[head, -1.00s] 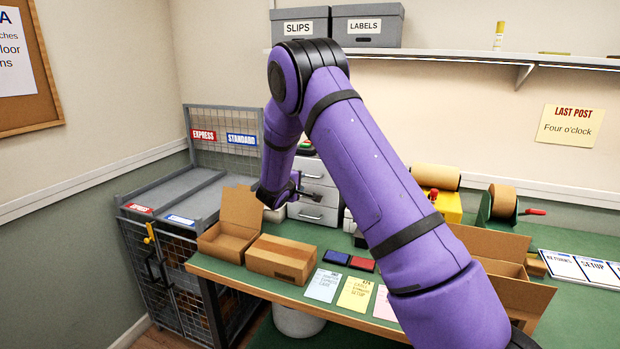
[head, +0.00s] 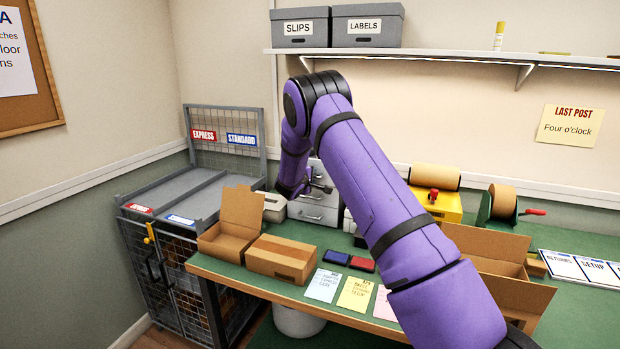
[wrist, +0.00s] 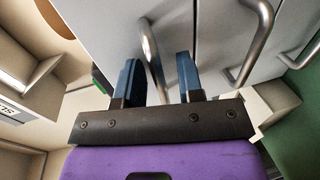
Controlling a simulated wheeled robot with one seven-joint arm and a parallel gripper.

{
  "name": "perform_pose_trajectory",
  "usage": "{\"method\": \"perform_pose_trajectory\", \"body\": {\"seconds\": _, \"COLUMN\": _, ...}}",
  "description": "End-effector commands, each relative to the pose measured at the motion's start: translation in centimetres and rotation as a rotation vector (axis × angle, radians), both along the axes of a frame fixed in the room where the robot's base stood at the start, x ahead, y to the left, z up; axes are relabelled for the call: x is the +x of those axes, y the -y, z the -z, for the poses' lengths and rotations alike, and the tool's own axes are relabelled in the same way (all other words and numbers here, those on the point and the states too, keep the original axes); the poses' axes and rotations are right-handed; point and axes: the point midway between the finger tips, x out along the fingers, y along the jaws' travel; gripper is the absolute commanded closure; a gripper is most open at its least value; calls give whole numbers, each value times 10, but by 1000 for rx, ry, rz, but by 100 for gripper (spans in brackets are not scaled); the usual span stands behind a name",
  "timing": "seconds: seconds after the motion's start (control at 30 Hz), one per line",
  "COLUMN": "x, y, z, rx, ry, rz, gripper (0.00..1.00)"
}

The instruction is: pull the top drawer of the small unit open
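The small grey drawer unit (head: 318,214) stands at the back of the green bench, partly hidden behind my arm in the head view. Its lower drawer handles show there; the top one is hard to make out behind my wrist. In the wrist view the unit is turned sideways, with the bench side at the right. The top drawer (wrist: 105,25) is at the left, with its silver bar handle (wrist: 148,45). My gripper (wrist: 158,75) is open, its two blue fingers on either side of this handle. I cannot tell whether either finger touches it. The drawer looks shut.
An open carton (head: 226,241) and a closed carton (head: 281,262) stand on the bench before the unit. Ink pads (head: 349,261) and paper cards lie near the front edge. A shelf (head: 450,53) hangs above.

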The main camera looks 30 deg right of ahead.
Motion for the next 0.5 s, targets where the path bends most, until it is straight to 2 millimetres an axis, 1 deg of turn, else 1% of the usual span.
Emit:
{"method": "perform_pose_trajectory", "body": {"seconds": 0.1, "x": 0, "y": 0, "z": 0, "rx": 0, "ry": 0, "rz": 0, "gripper": 65}}
{"method": "perform_pose_trajectory", "body": {"seconds": 0.13, "x": 0, "y": 0, "z": 0, "rx": 0, "ry": 0, "rz": 0, "gripper": 68}}
{"method": "perform_pose_trajectory", "body": {"seconds": 0.17, "x": 0, "y": 0, "z": 0, "rx": 0, "ry": 0, "rz": 0, "gripper": 75}}
{"method": "perform_pose_trajectory", "body": {"seconds": 0.2, "x": 0, "y": 0, "z": 0, "rx": 0, "ry": 0, "rz": 0, "gripper": 84}}
{"method": "perform_pose_trajectory", "body": {"seconds": 0.27, "x": 0, "y": 0, "z": 0, "rx": 0, "ry": 0, "rz": 0, "gripper": 98}}
{"method": "perform_pose_trajectory", "body": {"seconds": 0.3, "x": 0, "y": 0, "z": 0, "rx": 0, "ry": 0, "rz": 0, "gripper": 100}}
{"method": "perform_pose_trajectory", "body": {"seconds": 0.5, "x": -1, "y": -1, "z": 0, "rx": 0, "ry": 0, "rz": 0, "gripper": 100}}
